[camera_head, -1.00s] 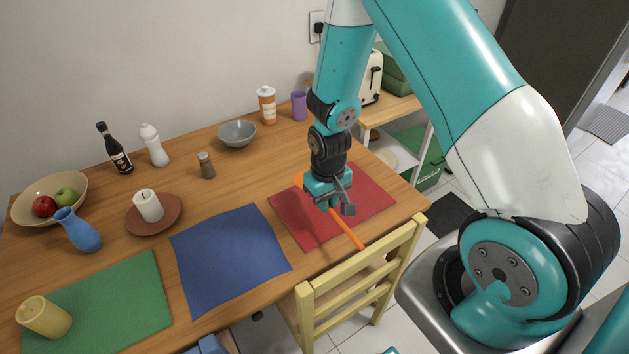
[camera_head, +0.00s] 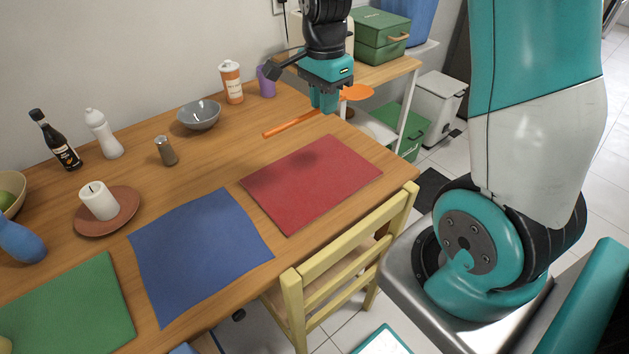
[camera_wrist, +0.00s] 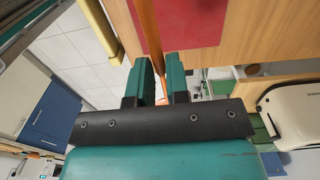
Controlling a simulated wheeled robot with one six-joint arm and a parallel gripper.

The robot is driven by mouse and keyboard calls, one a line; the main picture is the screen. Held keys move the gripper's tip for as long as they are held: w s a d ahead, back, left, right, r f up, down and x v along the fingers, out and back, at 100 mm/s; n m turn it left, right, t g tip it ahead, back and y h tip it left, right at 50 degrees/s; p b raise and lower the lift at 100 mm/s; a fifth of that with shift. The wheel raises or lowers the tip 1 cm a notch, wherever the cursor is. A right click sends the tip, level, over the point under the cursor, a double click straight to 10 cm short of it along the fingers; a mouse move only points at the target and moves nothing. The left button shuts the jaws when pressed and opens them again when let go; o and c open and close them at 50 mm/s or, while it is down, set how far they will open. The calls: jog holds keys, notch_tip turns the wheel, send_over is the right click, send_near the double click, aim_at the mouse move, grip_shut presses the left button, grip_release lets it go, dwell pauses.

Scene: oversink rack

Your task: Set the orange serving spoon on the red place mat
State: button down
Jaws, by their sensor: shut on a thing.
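The orange serving spoon (camera_head: 290,125) is in my gripper (camera_head: 323,103), held above the table's back right part. In the head view its handle points left and its bowl is to the right of the jaws. The wrist view shows part of the orange spoon (camera_wrist: 148,32) running up from between the fingers of my gripper (camera_wrist: 161,85). The red place mat (camera_head: 310,183) lies flat and bare on the table's right end, nearer the front than the spoon. A dark shadow falls on it. The mat's corner (camera_wrist: 185,25) shows at the wrist view's top.
A blue mat (camera_head: 200,255) and a green mat (camera_head: 70,310) lie to the left. A grey bowl (camera_head: 199,115), an orange-white bottle (camera_head: 231,82) and a purple cup (camera_head: 266,80) stand behind. A yellow chair (camera_head: 340,260) is at the front edge.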

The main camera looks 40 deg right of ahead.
aim_at(323, 181)
notch_tip(323, 181, down, 20)
jog(key=shift+r+b, duration=0.25)
jog(key=shift+b, duration=0.15)
jog(key=shift+f, duration=0.2)
jog(key=c, duration=1.1)
grip_release()
jog(key=shift+r, duration=0.1)
